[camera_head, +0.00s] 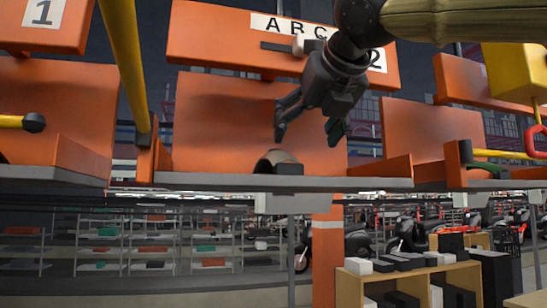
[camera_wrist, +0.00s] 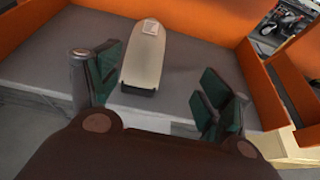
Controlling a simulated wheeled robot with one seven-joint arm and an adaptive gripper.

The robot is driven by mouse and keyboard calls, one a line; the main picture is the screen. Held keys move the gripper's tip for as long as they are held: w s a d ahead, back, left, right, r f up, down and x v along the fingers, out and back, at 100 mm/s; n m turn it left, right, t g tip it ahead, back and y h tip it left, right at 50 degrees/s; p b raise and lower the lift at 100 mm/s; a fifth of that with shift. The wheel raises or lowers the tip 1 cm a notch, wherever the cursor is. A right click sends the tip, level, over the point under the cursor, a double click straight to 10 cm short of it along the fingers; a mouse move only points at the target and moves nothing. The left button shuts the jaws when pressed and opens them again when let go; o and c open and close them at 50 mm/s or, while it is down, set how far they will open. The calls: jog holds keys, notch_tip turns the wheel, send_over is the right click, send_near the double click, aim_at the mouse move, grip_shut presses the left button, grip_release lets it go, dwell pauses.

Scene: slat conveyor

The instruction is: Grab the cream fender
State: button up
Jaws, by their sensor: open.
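The cream fender (camera_wrist: 144,62) lies on the grey deck (camera_wrist: 50,75) of an orange-walled bay in the wrist view. It is long and rounded, with a small pale label at its far end and a dark near end. In the head view only the end of the fender (camera_head: 277,158) shows above the deck edge. My gripper (camera_wrist: 152,88) is open and empty, with one green-padded finger on each side of the fender's near part in the picture. In the head view my gripper (camera_head: 308,132) hangs above the fender, apart from it.
Orange walls (camera_head: 220,125) bound the bay at the back and sides. A yellow pole (camera_head: 125,60) stands to the left. Yellow-handled items (camera_head: 505,154) sit in the right bay. Shelves (camera_head: 155,240) and a wooden rack (camera_head: 410,280) stand in the background below.

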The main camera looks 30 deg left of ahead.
aim_at(284, 153)
jog(key=shift+s+a+r+n, duration=0.15)
jog(key=shift+s+a+r, duration=0.1)
jog(key=shift+s+a, duration=0.25)
jog(key=shift+s+a+r+n, duration=0.15)
jog(key=shift+s+a+r, duration=0.15)
jog(key=shift+a, duration=0.35)
jog(key=shift+w+a+f+p, duration=0.25)
jog(key=shift+w+p, duration=0.15)
jog(key=p+x, duration=0.1)
jog(key=x, duration=0.3)
jog(key=shift+a+f, duration=0.1)
jog(key=shift+a, duration=0.2)
jog(key=shift+w+a+p, duration=0.1)
jog(key=shift+w+p, duration=0.35)
jog(key=shift+p, duration=0.2)
jog(key=p+x, duration=0.2)
jog(key=x, duration=0.2)
jog(key=shift+w+a+f, duration=0.15)
jog(key=shift+a, duration=0.05)
jog(key=shift+d, duration=0.15)
jog(key=c, duration=1.4)
